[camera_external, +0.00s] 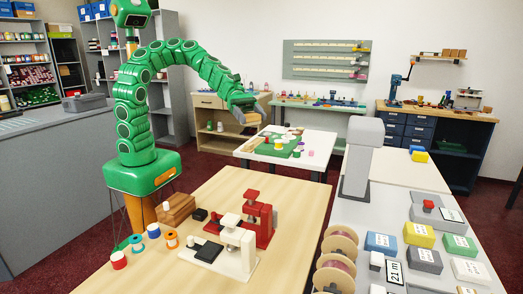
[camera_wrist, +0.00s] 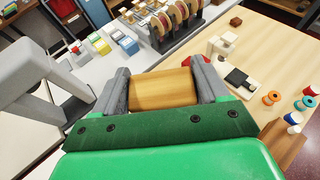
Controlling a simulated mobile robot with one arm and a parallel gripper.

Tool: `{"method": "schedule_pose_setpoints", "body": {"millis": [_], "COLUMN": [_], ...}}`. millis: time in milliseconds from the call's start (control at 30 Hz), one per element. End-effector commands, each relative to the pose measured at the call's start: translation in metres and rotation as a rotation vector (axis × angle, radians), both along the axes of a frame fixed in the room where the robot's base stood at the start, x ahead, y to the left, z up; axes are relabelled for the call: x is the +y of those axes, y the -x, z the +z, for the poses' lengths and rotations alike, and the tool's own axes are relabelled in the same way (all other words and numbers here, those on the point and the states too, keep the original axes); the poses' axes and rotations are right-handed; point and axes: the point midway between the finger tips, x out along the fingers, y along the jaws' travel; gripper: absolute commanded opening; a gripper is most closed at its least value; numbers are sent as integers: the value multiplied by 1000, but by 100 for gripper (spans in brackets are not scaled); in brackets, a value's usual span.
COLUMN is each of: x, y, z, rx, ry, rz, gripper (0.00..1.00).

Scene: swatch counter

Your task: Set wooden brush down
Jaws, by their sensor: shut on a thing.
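The wooden brush (camera_wrist: 160,90) is a light brown wooden piece between the two grey fingers of my gripper (camera_wrist: 165,88) in the wrist view. My gripper is shut on it, and the fingers cover its ends. In the external view my gripper (camera_external: 249,107) is at the end of the green arm, raised beyond the far edge of the wooden table. The brush (camera_external: 251,118) shows there as a small tan patch under the fingers. Any bristles are hidden.
The wooden table (camera_external: 300,190) carries a red press (camera_external: 258,220), a white press (camera_external: 232,243), thread spools (camera_external: 172,239) and brown blocks (camera_external: 176,208). A white table (camera_external: 318,143) with a green mat stands behind. A grey stand (camera_external: 361,155) rises at right. The wooden table's far end is bare.

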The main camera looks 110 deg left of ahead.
Motion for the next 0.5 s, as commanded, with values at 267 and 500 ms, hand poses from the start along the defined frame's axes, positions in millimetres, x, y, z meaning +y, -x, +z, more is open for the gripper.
{"method": "schedule_pose_setpoints", "body": {"millis": [267,500], "x": [3,6], "y": [29,60], "z": [-1,5], "rx": [4,3], "ry": [-2,-1], "rz": [-176,-331], "gripper": [44,44]}}
